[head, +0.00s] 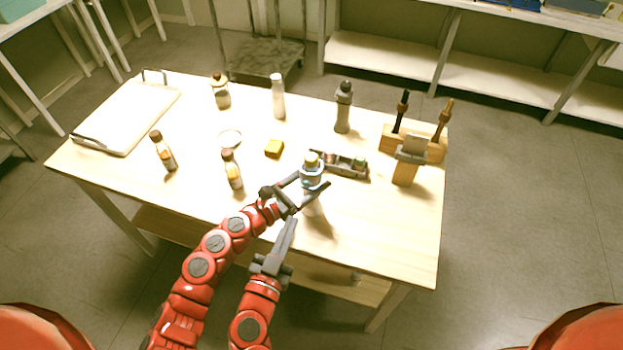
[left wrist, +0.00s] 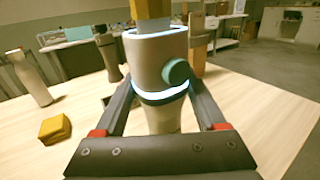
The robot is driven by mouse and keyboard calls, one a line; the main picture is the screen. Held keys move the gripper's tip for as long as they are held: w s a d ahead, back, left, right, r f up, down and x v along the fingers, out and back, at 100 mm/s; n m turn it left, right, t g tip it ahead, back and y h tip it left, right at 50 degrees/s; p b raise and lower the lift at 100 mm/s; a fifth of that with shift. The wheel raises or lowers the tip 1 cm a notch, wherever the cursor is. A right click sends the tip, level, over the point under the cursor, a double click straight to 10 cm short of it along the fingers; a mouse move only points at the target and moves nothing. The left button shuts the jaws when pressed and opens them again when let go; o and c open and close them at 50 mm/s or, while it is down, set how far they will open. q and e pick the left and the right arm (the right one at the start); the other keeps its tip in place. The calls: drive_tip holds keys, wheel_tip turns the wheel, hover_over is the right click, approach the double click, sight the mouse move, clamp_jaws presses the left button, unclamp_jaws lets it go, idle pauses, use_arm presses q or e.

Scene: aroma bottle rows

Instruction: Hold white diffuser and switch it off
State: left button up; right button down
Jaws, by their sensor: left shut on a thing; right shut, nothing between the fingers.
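The white diffuser (head: 311,170) stands upright near the table's front. In the left wrist view the diffuser (left wrist: 150,62) shows glowing blue-white rings at its top and lower edge and a round teal button (left wrist: 177,72) on its side. A yellowish piece shows at its top. My left gripper (head: 308,190) is shut around the diffuser's body, one finger on each side. Whether its base touches the table is hard to tell. My right gripper (head: 289,228) is shut and empty, just below and left of the diffuser, apart from it.
The wooden table (head: 385,240) holds a grey tray of small items (head: 345,171) behind the diffuser, a yellow sponge-like block (head: 274,148), a brown bottle (head: 232,170), a white bottle (head: 278,97), a grey bottle (head: 343,108) and a wooden tool holder (head: 432,148). The front right is clear.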

idle(0.9)
drive_tip(key=w+d+r+n+t+y, duration=0.1)
drive_tip(key=w+d+r+n+t, duration=0.15)
drive_tip(key=w+d+n, duration=0.3)
drive_tip(key=n+g+y, duration=0.3)
drive_tip(key=n+y, duration=1)
drive_tip(key=n, duration=1.1)
approach(307, 184)
drive_tip(key=s, duration=0.4)
drive_tip(key=shift+w+d+f+m, duration=0.1)
drive_tip(key=shift+w+f+m, duration=0.15)
drive_tip(key=shift+f, duration=0.1)
drive_tip(key=x, duration=1)
drive_tip(key=shift+h, duration=0.3)
